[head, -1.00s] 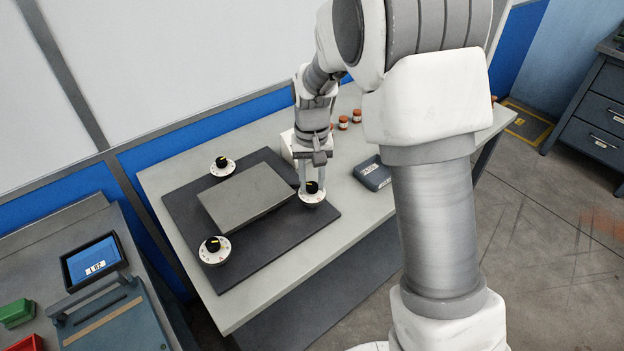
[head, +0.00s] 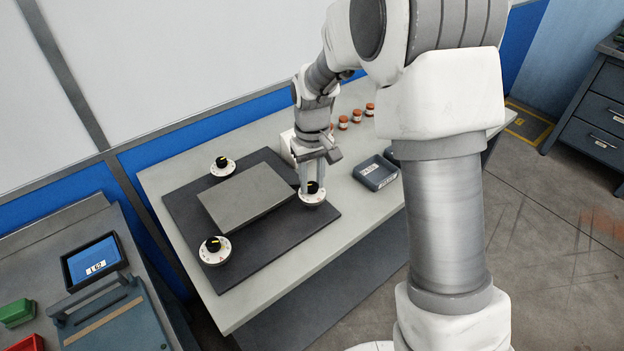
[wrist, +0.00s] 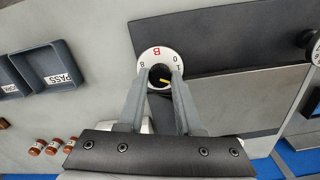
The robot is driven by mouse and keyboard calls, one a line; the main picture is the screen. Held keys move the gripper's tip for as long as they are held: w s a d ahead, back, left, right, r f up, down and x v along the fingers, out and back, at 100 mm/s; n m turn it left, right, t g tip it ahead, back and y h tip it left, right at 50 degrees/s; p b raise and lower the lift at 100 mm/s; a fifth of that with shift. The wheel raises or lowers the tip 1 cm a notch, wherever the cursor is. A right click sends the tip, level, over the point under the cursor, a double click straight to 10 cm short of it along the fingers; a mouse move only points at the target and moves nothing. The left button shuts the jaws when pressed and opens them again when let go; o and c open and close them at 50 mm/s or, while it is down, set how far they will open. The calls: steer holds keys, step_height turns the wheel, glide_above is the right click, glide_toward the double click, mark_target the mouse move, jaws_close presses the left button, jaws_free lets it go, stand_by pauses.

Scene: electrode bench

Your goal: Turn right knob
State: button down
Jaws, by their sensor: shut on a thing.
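The right knob (head: 312,187) is black with a yellow pointer line on a white round dial at the right end of the dark mat. In the wrist view its dial (wrist: 158,54) shows a red B and black marks, and the yellow pointer on the black knob (wrist: 160,76) points toward the right side. My gripper (wrist: 160,82) is shut on this knob, one finger on each side of it. In the head view my gripper (head: 310,182) comes down on the knob from above.
Two similar knobs (head: 222,165) (head: 215,248) stand on the dark mat (head: 270,245) around a grey slab (head: 245,198). A PASS-labelled tray (head: 376,172) and several small orange-capped jars (head: 343,122) are on the bench to the right. A tablet (head: 95,262) lies on the left bench.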

mark_target(312, 185)
steer(key=c, duration=0.6)
jaws_free()
steer(key=shift+o, duration=0.2)
step_height(312, 185, up, 17)
steer(key=p, duration=0.2)
steer(key=shift+r, duration=0.2)
